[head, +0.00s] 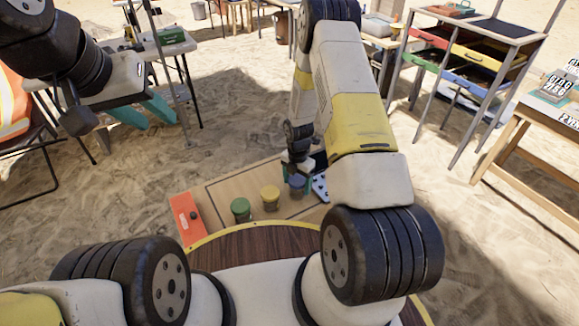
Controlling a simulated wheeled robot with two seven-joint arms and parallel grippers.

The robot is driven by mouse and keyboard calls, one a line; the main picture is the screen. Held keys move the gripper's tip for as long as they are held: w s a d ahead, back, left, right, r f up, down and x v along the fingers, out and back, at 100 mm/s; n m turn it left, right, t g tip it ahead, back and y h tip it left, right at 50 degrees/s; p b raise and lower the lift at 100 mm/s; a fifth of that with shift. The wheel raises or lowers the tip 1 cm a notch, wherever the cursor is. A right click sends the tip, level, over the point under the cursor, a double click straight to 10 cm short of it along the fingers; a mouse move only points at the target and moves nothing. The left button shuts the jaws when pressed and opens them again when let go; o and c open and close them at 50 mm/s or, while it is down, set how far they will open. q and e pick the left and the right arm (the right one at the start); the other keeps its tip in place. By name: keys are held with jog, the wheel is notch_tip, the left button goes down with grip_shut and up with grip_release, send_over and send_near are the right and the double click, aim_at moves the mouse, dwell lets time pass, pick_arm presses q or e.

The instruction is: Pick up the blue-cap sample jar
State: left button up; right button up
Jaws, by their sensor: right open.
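The blue-cap sample jar (296,182) stands at the right of a row of jars on a low wooden board. My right gripper (299,172) is open right at this jar, pointing down. Its fingers partly hide the jar, and I cannot tell whether they touch it. The yellow-cap jar (270,196) and the green-cap jar (240,208) stand to its left. My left gripper (143,113) is at the upper left, far from the jars, with its teal fingers apart and nothing between them.
The wooden board (225,190) has an orange panel (187,217) at its left end and a dotted white-and-dark plate (320,187) near the blue-cap jar. A drawer rack (470,55) and a wooden table (530,125) stand at right. A chair (30,150) is at left. Sand lies between.

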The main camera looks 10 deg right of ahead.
jog(key=shift+c, duration=0.4)
jog(key=c, duration=1.3)
jog(key=shift+r, duration=0.1)
jog(key=shift+c, duration=0.2)
